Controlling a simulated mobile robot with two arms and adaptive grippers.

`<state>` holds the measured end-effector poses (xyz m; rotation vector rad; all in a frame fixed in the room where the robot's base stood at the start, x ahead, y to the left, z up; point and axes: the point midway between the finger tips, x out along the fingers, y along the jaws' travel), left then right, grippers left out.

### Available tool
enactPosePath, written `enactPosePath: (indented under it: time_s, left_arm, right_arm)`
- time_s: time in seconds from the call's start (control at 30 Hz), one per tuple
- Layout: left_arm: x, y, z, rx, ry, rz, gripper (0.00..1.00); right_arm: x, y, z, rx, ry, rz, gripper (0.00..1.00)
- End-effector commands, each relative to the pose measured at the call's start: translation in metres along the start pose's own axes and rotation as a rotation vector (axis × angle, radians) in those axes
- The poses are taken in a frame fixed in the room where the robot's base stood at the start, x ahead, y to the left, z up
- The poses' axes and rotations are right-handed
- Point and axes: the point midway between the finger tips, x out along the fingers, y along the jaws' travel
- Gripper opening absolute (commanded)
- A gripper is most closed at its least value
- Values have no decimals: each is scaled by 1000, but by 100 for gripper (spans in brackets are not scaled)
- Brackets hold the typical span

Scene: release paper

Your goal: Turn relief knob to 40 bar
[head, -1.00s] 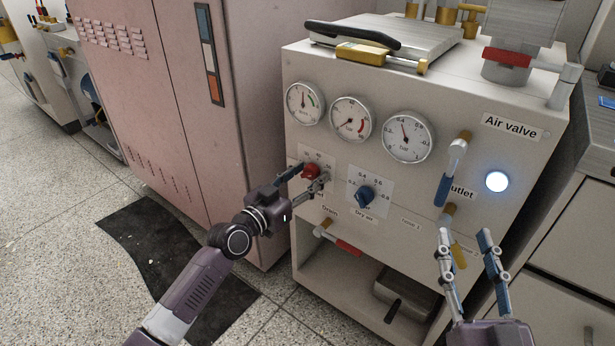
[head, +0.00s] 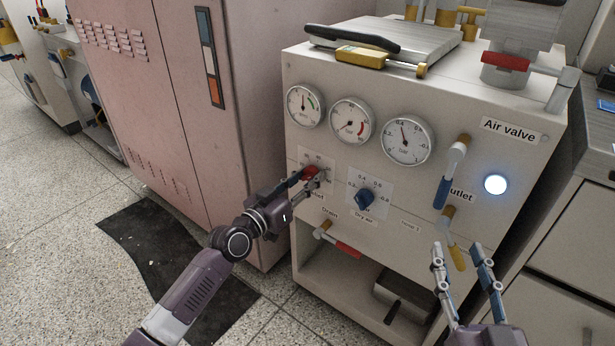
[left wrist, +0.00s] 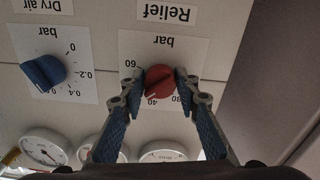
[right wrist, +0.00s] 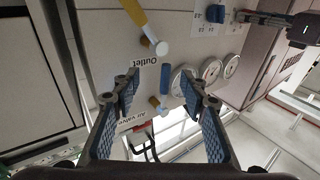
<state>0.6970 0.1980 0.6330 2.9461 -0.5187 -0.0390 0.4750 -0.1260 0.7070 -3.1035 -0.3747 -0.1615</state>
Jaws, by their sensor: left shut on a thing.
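The red relief knob (head: 311,172) is on the front panel, at the left below the gauges. My left gripper (head: 307,180) is shut on it. In the left wrist view, which shows the panel upside down, the red knob (left wrist: 160,80) sits between the two fingertips, one on each side.
The blue dry air knob (head: 364,197) is just right of the relief knob. Three gauges (head: 351,121) are above. The outlet valve's blue handle (head: 441,192), a lit round button (head: 495,184) and a red-handled drain valve (head: 348,249) are nearby. A pink cabinet (head: 180,100) stands left.

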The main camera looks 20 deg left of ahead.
Motion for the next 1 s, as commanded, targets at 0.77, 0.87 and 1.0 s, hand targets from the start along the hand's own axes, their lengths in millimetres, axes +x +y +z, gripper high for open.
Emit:
enactPosePath:
  time_s: [0.77, 0.87, 1.0]
  left_arm:
    - [0, 1, 0, -614, -2, -1, 5]
    - [0, 1, 0, -658, -2, -1, 5]
    - [0, 1, 0, -698, -2, -1, 5]
  right_arm:
    - [-28, 12, 85, -6, -409, 25, 40]
    - [-31, 12, 90, -6, -429, 26, 40]
    - [-33, 13, 93, -6, -447, 27, 40]
